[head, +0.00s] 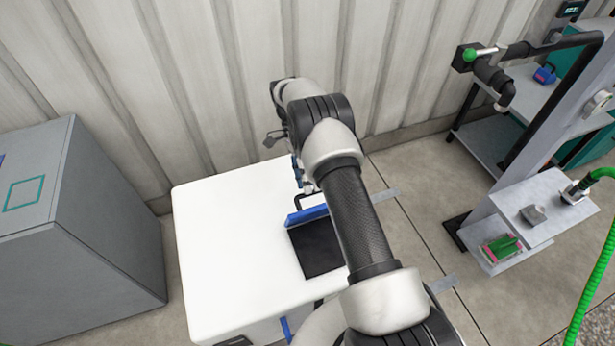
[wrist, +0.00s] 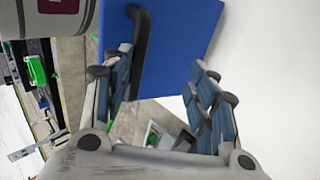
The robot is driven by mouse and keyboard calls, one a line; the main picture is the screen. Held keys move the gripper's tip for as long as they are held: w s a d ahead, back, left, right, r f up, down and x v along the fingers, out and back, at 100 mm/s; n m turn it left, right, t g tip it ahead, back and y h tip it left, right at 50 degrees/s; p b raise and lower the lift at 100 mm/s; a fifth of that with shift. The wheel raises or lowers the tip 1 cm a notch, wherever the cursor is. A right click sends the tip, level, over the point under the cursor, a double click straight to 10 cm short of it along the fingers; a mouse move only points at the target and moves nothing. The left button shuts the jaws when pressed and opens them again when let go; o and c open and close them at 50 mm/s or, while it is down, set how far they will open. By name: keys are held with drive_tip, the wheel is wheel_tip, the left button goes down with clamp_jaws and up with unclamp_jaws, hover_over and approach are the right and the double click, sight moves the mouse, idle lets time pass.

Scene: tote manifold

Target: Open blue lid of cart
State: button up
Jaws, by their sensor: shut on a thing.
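The white cart (head: 215,262) stands in the middle of the head view. Its blue lid (head: 306,216) is raised and seen nearly edge-on, behind a dark square opening (head: 318,250) in the cart's top. My gripper (head: 304,183) is at the raised lid, on its far side. In the wrist view the lid's blue face (wrist: 178,50) fills the upper middle, with its black handle (wrist: 139,45) running down beside the left finger. My gripper (wrist: 163,85) is shut on the handle; the exact contact is partly hidden by the finger.
A grey cabinet (head: 85,225) stands to the left of the cart. A corrugated wall (head: 215,80) runs close behind. On the right are a stand with a shelf (head: 545,200), a bin of coloured items (head: 502,248) and a green hose (head: 598,260). Floor is clear between cart and stand.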

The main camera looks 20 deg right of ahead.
drive_tip(key=shift+f, duration=0.35)
wheel_tip(320, 180, up, 11)
drive_tip(key=shift+f, duration=0.15)
drive_tip(key=shift+c, duration=0.4)
drive_tip(key=s+a+r+n+t, duration=0.2)
drive_tip(key=s+r+n+t, duration=0.15)
drive_tip(key=r, duration=0.55)
drive_tip(key=s+a+r+n+t, duration=0.1)
drive_tip(key=s+r+n+t, duration=0.1)
drive_tip(key=s+r+n, duration=0.5)
drive_tip(key=s+a+r+n+t, duration=0.1)
drive_tip(key=s+n+t, duration=0.2)
drive_tip(key=s, duration=0.5)
drive_tip(key=s+a+r+n+t, duration=0.1)
drive_tip(key=s+n+t, duration=0.3)
drive_tip(key=s, duration=0.4)
drive_tip(key=shift+a+r, duration=0.3)
drive_tip(key=shift+a, duration=0.2)
